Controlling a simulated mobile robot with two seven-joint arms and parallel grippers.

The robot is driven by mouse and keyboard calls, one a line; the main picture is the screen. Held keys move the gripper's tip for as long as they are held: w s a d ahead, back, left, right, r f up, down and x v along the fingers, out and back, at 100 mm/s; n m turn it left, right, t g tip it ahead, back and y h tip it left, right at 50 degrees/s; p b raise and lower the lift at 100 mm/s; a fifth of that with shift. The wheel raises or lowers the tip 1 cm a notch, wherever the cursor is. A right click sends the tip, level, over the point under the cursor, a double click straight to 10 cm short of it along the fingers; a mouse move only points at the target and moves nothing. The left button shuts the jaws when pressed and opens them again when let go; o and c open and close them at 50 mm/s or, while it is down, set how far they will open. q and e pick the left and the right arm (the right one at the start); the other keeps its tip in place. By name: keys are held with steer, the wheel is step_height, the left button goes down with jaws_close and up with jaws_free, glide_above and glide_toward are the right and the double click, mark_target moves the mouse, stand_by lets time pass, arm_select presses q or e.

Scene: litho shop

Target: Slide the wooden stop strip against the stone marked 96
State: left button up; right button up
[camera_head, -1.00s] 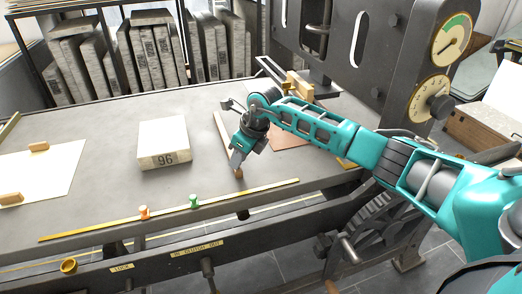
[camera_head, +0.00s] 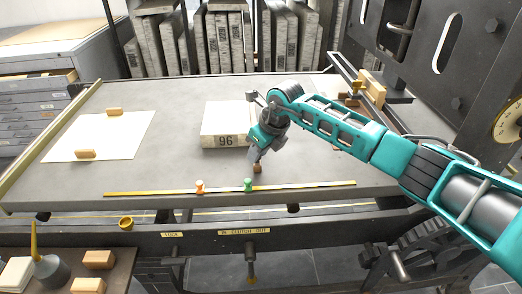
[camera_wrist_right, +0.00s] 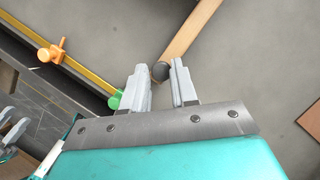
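The pale stone marked 96 (camera_head: 224,126) lies flat on the grey table. My right gripper (camera_head: 257,164) is low over the table, just right of the stone's front right corner.
A yellow rule (camera_head: 150,192) with an orange peg (camera_head: 199,187) and a green peg (camera_head: 248,185) runs along the front edge. A white sheet (camera_head: 100,136) with wooden blocks lies at left. The table between sheet and stone is clear.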

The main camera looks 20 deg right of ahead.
arm_select(q)
steer(key=shift+f, duration=0.15)
arm_select(e)
steer(key=o, duration=0.4)
steer(key=shift+s+d+r, duration=0.1)
steer(key=shift+r, duration=0.35)
arm_select(q)
steer(key=shift+s+a+r+p, duration=0.2)
steer(key=shift+s+a+p, duration=0.2)
steer(key=shift+p, duration=0.45)
arm_select(e)
steer(key=v, duration=1.2)
arm_select(q)
steer(key=shift+w, duration=0.15)
